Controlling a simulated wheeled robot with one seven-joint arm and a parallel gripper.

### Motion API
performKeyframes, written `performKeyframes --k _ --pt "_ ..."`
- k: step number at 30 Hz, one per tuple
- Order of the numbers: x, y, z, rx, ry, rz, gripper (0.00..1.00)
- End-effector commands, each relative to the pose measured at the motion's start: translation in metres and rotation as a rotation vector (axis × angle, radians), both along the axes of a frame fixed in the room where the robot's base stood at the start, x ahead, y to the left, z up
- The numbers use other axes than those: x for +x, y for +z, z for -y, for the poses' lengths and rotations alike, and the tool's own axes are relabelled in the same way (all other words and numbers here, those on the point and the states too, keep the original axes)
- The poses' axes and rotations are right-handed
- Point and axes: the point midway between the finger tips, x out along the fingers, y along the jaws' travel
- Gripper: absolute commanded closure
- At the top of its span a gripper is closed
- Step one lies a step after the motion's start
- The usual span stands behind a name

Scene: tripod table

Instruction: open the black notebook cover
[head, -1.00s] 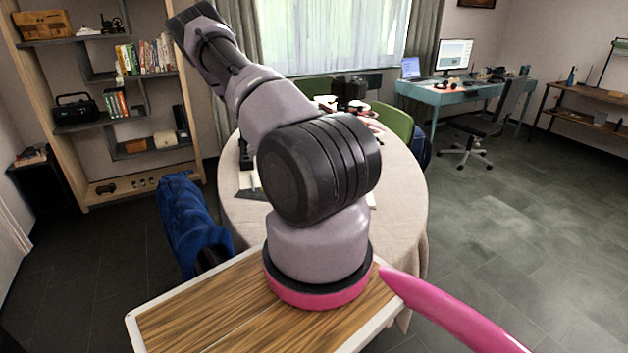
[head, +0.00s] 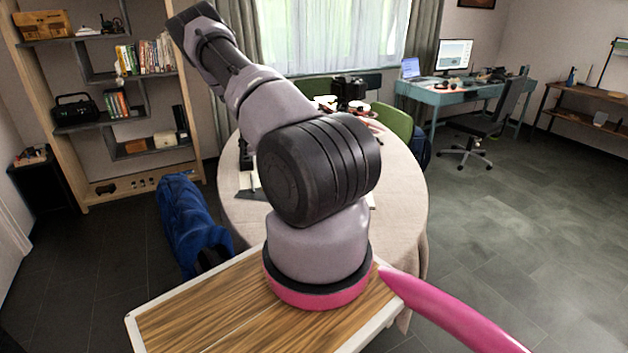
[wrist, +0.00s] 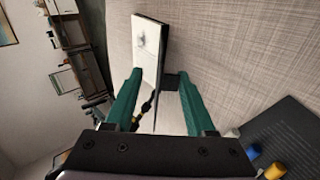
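In the wrist view, my gripper (wrist: 158,78) is open, its two green fingers apart near the beige tablecloth (wrist: 235,50). A white, page-like slab (wrist: 147,45) with a grey sketch-like mark and a dark edge reaches from ahead of the fingers down between them. A small black block (wrist: 174,80) shows beside it, near the right fingertip. I cannot tell for sure whether either belongs to the black notebook, and no black cover is clearly seen. In the head view, my arm hides the middle of the round table (head: 408,215); I cannot make out the gripper there.
A dark flat panel (wrist: 295,140), a blue cylinder (wrist: 252,152) and a yellow one (wrist: 274,171) lie at the wrist view's lower right. In the head view, a black camera-like object (head: 349,90) stands at the table's back. A blue jacket-like cloth (head: 190,222) is at its left.

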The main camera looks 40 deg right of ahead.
Motion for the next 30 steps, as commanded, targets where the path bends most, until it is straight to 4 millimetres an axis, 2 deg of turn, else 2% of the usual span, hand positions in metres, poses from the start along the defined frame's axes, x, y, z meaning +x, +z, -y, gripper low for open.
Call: performKeyframes --k 5,30 --pt "0.002 0.003 -0.002 0.000 0.001 0.000 0.45" --pt "0.025 0.040 -0.041 -0.001 0.000 0.001 0.45"
